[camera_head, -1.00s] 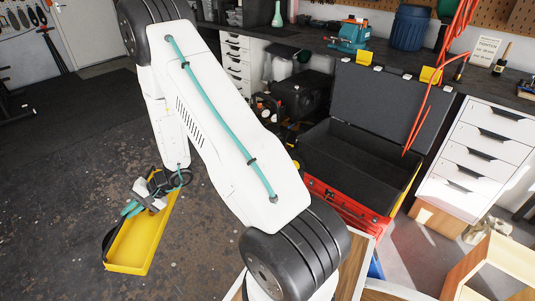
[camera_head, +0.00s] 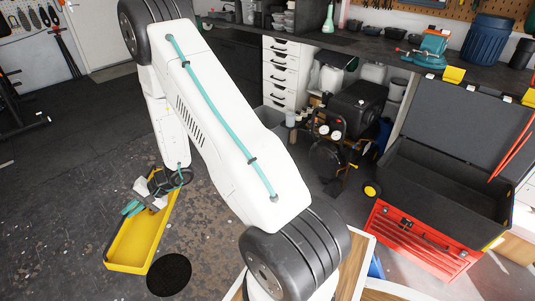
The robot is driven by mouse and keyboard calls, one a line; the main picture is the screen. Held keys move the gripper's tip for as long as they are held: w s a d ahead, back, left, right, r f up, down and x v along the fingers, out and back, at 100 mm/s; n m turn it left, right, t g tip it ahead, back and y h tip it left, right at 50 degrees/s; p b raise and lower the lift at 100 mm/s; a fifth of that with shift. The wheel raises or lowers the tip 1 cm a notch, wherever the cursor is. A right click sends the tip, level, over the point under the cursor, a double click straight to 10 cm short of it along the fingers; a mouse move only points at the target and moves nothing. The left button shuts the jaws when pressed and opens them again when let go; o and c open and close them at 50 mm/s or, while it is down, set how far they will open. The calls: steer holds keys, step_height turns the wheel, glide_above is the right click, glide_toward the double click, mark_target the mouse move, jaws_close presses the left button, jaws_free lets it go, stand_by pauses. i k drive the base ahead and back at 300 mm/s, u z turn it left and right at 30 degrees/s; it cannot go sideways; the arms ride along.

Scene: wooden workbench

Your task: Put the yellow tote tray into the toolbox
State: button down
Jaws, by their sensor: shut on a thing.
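The yellow tote tray (camera_head: 128,246) hangs at the lower left, well above the floor or in front of it; its exact height is hard to tell. My gripper (camera_head: 150,200) is shut on the tray near its upper end, and the fingertips are partly hidden by the gripper body. The red toolbox (camera_head: 415,240) stands at the right with its dark lid raised. Its dark inside (camera_head: 430,185) looks empty where it shows. The tray is far to the left of the toolbox, with my arm between them in the picture.
A black compressor (camera_head: 340,125) with a wheel stands left of the toolbox. A workbench (camera_head: 380,45) with a blue bin (camera_head: 487,38) and a teal vise (camera_head: 428,48) runs along the back. A wooden edge (camera_head: 355,265) is at the bottom. Floor at left is mostly clear.

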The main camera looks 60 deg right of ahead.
mark_target(436, 189)
steer(key=i, duration=1.1)
steer(key=z, duration=3.3)
steer(key=i, duration=1.5)
